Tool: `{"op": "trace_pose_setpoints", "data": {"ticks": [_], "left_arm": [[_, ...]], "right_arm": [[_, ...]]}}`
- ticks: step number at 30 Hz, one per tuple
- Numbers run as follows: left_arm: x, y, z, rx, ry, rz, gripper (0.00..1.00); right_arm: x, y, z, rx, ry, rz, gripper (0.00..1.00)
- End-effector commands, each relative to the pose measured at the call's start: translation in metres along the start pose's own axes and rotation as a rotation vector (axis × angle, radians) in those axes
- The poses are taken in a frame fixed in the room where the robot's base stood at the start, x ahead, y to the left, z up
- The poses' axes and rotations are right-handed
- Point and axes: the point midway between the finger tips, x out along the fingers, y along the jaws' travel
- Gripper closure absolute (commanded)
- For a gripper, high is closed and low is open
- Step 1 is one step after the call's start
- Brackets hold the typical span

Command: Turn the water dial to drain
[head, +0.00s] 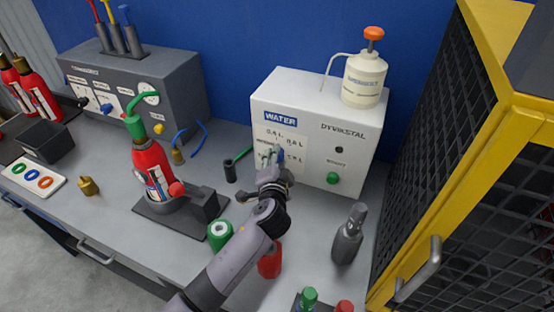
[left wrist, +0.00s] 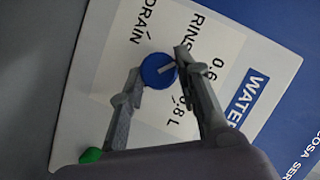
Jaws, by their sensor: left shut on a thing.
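The blue water dial (left wrist: 159,70) sits on the white front panel of the water unit (head: 328,130). Its light pointer mark points toward the right side of the left wrist view, roughly at the 0.6 label. The DRAIN label (left wrist: 148,28) is above the dial in that view, with RINSE beside it. My left gripper (left wrist: 156,74) has its fingers on either side of the dial and is shut on it. In the head view my left gripper (head: 270,158) is at the panel and partly covers the dial and labels. My right gripper is not in view.
A green button (head: 333,178) is right of the dial on the panel. A white pump bottle (head: 364,75) stands on top of the unit. A grey bottle (head: 348,235) and a red extinguisher (head: 152,165) stand on the bench. A yellow-framed mesh cage (head: 470,120) is at the right.

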Motion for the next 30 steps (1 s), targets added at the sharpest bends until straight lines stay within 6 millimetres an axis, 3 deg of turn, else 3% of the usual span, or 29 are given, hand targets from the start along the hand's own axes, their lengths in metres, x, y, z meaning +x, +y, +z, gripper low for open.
{"op": "trace_pose_setpoints", "data": {"ticks": [11,30], "left_arm": [[-0.001,-0.003,-0.001,-0.154,-0.002,0.065,0.97],[0.000,-0.010,0.002,-0.703,-0.004,0.292,0.97]], "right_arm": [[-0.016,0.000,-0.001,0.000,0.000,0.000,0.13],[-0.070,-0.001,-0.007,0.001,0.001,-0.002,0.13]]}}
